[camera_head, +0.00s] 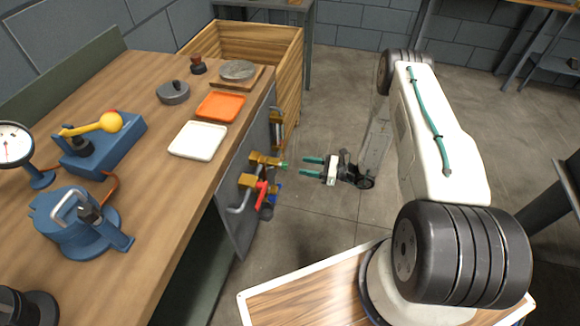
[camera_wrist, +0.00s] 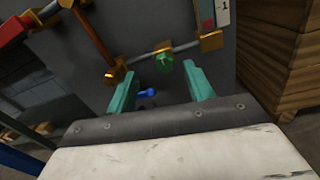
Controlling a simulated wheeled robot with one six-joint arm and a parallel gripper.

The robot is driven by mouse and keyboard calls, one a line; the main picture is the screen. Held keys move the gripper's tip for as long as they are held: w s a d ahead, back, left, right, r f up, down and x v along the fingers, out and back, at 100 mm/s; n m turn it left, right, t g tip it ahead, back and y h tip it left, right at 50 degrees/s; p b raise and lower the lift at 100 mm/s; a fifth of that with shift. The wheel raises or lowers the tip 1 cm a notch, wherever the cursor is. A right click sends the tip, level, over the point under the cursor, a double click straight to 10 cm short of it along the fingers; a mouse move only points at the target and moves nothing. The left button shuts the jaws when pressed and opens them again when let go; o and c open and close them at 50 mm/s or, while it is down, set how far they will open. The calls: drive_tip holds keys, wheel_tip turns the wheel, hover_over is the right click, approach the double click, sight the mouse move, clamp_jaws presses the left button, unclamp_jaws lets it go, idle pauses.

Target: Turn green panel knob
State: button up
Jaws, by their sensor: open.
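The green knob (camera_wrist: 163,64) is on the dark grey panel (camera_wrist: 195,62) at the side of the workbench. In the head view the green knob (camera_head: 283,165) shows as a small spot just left of my gripper. My gripper (camera_head: 313,167) is open, its two teal fingers pointing left at the panel. In the wrist view my gripper (camera_wrist: 164,86) has one finger on each side of the green knob, in the picture. I cannot tell whether the fingertips reach around it. Nothing shows held between the fingers.
Brass fittings and pipes surround the knob, with a red handle (camera_head: 261,194) below and a blue knob (camera_wrist: 147,93) close by. A wooden crate (camera_head: 290,80) stands behind the panel. The workbench (camera_head: 150,215) bears trays and tools.

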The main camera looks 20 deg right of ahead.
sight(283, 165)
drive_tip(key=w+a+f, duration=0.2)
drive_tip(key=w+a, duration=0.2)
drive_tip(key=a, duration=0.2)
drive_tip(key=shift+m+t, duration=0.4)
drive_tip(key=c, duration=1)
